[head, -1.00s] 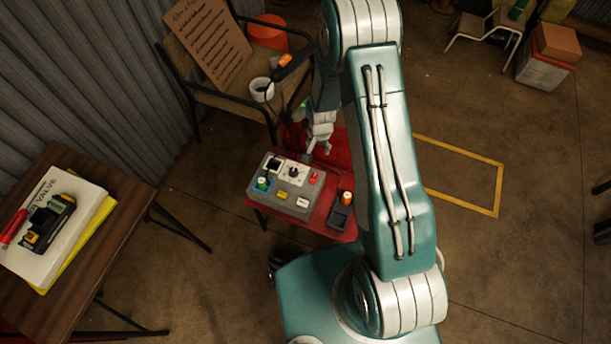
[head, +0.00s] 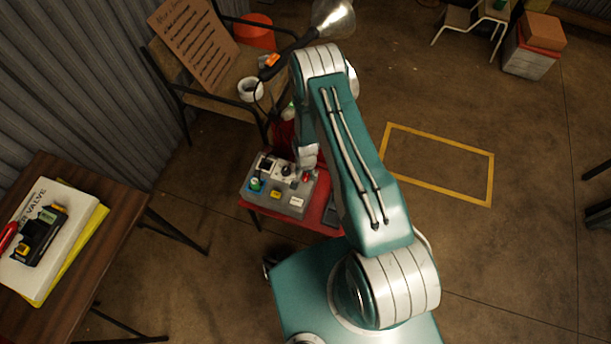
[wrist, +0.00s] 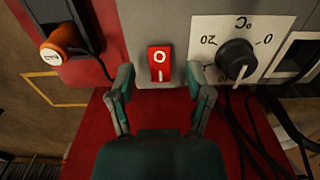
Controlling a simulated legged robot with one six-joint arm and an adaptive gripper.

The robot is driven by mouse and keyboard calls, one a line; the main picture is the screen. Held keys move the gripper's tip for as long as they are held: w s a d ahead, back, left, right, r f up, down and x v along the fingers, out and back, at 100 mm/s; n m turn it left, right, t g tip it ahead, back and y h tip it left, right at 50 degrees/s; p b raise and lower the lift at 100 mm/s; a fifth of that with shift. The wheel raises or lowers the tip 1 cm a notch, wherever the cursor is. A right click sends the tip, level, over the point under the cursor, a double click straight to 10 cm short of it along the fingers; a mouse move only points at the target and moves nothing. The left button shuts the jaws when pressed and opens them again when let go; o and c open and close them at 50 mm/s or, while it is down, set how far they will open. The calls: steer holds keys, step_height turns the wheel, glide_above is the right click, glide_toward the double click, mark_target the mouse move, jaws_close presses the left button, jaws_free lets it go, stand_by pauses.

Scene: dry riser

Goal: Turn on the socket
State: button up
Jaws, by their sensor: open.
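The socket is a grey box (head: 251,190) on a red stand, with a red rocker switch (wrist: 159,64) marked O and I on its face. In the wrist view the switch lies ahead of and between the fingertips of my gripper (wrist: 159,81). The gripper is open, with nothing between its fingers, and I see no clear contact with the switch. In the head view my gripper (head: 306,166) is over the right part of the box, by the red switch (head: 306,176). A black dial (wrist: 236,57) on a white plate is right of the switch in the wrist view.
An orange-capped item (wrist: 65,38) sits in a black holder on the red stand (wrist: 75,155). Black cables (wrist: 262,130) hang at the right in the wrist view. A chair holds a board (head: 192,40) and a white roll (head: 250,89). A wooden table (head: 100,255) stands left.

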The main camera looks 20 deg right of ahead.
steer(key=shift+f, duration=0.85)
jaws_close()
steer(key=shift+d+g, duration=0.15)
steer(key=shift+g, duration=0.25)
steer(key=shift+w+d+g+y, duration=0.1)
steer(key=shift+w+g+y, duration=0.1)
steer(key=shift+g+y, duration=0.5)
steer(key=shift+w+g+y, duration=0.15)
steer(key=shift+g+y, duration=0.45)
steer(key=shift+g, duration=0.1)
steer(key=shift+r, duration=0.1)
